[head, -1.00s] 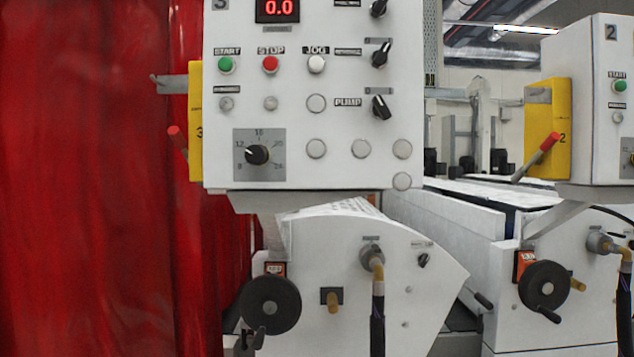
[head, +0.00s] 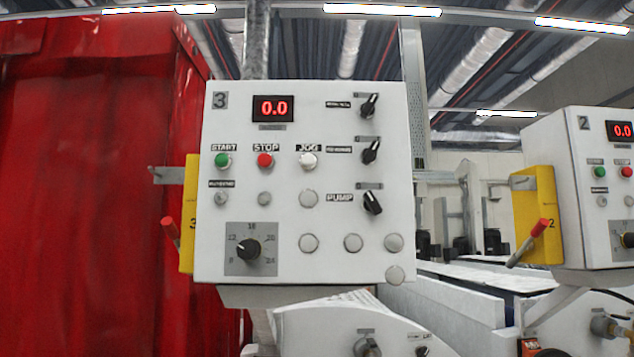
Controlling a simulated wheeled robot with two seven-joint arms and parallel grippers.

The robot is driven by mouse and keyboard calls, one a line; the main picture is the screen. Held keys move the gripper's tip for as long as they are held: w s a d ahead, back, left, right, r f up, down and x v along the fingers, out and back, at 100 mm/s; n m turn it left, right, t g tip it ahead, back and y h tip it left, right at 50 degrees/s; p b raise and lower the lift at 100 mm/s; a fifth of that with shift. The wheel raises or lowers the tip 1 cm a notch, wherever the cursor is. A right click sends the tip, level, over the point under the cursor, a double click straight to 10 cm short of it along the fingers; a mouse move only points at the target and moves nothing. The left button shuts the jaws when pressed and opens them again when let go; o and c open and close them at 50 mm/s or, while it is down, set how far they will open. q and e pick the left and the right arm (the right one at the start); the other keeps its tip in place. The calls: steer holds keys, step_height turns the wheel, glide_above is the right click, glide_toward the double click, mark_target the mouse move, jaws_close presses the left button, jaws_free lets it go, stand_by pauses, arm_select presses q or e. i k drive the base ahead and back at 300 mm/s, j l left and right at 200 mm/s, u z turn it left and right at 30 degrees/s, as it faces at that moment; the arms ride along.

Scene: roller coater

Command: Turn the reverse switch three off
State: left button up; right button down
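Control panel three (head: 225,268) is a white box marked 3, facing me in the middle of the head view. Three black rotary switches stand in a column on its right side. The top switch (head: 370,107) and the middle switch (head: 371,151) both have handles tilted up to the right. Their small labels are too blurred to read surely, so I cannot tell which is the reverse switch. The lowest, the PUMP switch (head: 372,202), slants from upper left to lower right. Neither gripper is in view.
A red display (head: 273,108) reads 0.0. Green START (head: 222,160), red STOP (head: 265,160) and white JOG (head: 307,160) buttons sit below it. A dial (head: 248,249) is at lower left. A red curtain (head: 90,180) hangs left; panel two (head: 590,160) stands right.

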mark_target(370, 155)
steer(key=l+u, duration=0.25)
steer(key=l, duration=0.15)
steer(key=l+u, duration=0.2)
steer(key=l, duration=0.25)
steer(key=k+l+u, duration=0.1)
steer(key=l+u, duration=0.15)
steer(key=l, duration=0.15)
steer(key=k+l+u, duration=0.2)
steer(key=l, duration=0.2)
steer(key=l+u, duration=0.25)
steer(key=k+l, duration=0.05)
steer(key=l, duration=0.05)
